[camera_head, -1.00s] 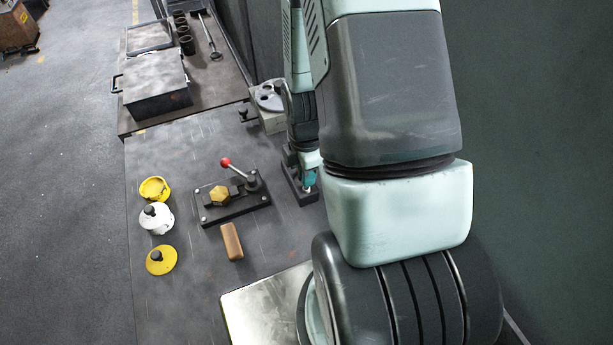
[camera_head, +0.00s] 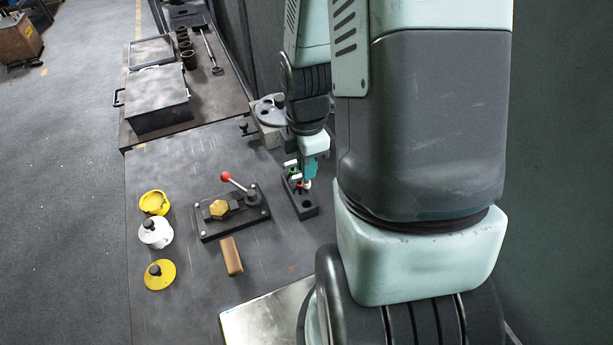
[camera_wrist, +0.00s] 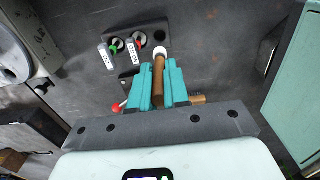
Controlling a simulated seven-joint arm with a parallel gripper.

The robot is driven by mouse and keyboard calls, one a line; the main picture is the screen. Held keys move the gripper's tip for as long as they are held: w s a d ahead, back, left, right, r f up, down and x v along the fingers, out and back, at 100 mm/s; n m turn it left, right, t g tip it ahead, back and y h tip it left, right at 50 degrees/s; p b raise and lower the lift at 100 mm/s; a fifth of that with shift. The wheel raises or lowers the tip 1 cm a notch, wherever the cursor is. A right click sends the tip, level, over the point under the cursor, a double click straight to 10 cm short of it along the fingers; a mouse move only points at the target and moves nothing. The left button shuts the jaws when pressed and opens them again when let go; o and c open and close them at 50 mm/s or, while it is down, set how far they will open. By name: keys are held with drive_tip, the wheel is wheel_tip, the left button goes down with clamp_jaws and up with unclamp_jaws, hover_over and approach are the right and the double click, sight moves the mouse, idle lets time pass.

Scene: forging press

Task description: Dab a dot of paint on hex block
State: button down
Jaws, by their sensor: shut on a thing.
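My gripper (camera_wrist: 160,90) has teal fingers and is shut on a brown-handled stick (camera_wrist: 159,70) with a white end (camera_wrist: 160,52). In the head view my gripper (camera_head: 307,182) is just above a black holder block (camera_head: 304,206). The holder also shows in the wrist view (camera_wrist: 152,30), with green and red sticks and pale tags in it. The brass-yellow hex block (camera_head: 218,208) sits in a dark clamp fixture (camera_head: 209,232) left of the gripper. The hex block is not clearly visible in the wrist view.
The fixture's lever has a red ball (camera_head: 226,176). A brown block (camera_head: 231,256) lies in front of it. A yellow cup (camera_head: 154,202), white pot (camera_head: 155,232) and yellow disc (camera_head: 160,274) stand at left. A metal plate (camera_head: 265,320) lies in front. A grey box (camera_head: 158,98) is behind.

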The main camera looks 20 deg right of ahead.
idle(0.3)
drive_tip(key=w+a+f, duration=0.1)
drive_tip(key=w+a, duration=0.7)
drive_tip(key=a, duration=0.4)
drive_tip(key=w+a, duration=0.8)
drive_tip(key=a, duration=0.4)
drive_tip(key=a+f, duration=0.1)
drive_tip(key=a, duration=1.1)
drive_tip(key=shift+w+d+f, duration=0.1)
drive_tip(key=shift+w+f, duration=0.05)
drive_tip(key=shift+f, duration=1.25)
drive_tip(key=shift+w+d+f, duration=0.1)
drive_tip(key=shift+w+f, duration=0.05)
drive_tip(key=shift+f, duration=1.2)
drive_tip(key=shift+f, duration=0.6)
wheel_tip(320, 180, up, 7)
